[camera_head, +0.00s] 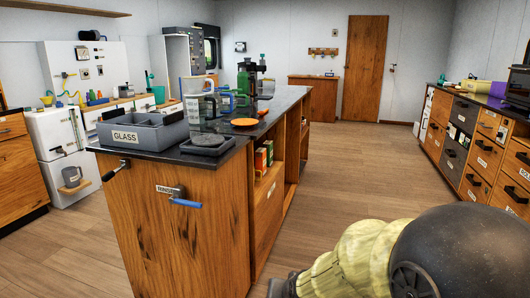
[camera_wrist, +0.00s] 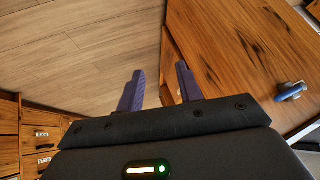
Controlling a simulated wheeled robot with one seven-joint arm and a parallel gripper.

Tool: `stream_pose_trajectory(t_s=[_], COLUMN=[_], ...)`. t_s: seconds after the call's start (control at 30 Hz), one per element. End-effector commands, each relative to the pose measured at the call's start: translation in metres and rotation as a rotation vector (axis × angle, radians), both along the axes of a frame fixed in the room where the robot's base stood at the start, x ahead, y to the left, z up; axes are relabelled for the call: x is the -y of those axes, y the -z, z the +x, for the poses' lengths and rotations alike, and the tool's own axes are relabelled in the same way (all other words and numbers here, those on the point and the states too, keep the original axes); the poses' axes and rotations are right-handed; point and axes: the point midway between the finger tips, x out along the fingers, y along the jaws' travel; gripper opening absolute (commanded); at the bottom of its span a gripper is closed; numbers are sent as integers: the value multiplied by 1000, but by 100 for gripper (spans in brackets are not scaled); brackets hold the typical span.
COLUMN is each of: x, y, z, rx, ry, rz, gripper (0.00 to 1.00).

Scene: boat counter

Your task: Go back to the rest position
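My gripper (camera_wrist: 160,92) shows in the wrist view with its two purple fingers apart and nothing between them. It hangs over the wood floor beside the wooden island (camera_wrist: 240,60). In the head view, part of my arm fills the bottom right, in front of the island (camera_head: 180,220) and over the floor. The fingers do not show in the head view.
Drawers (camera_head: 480,155) line the right wall. The aisle floor (camera_head: 330,170) is clear.

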Motion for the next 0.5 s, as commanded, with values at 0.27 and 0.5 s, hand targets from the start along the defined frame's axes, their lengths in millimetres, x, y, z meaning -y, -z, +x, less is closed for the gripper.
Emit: stream_pose_trajectory(t_s=[0.27, 0.5], x=[83, 104], y=[15, -9], z=[-93, -124], rx=[-306, -407], ry=[-92, -125], rz=[-180, -221], gripper=[36, 36])
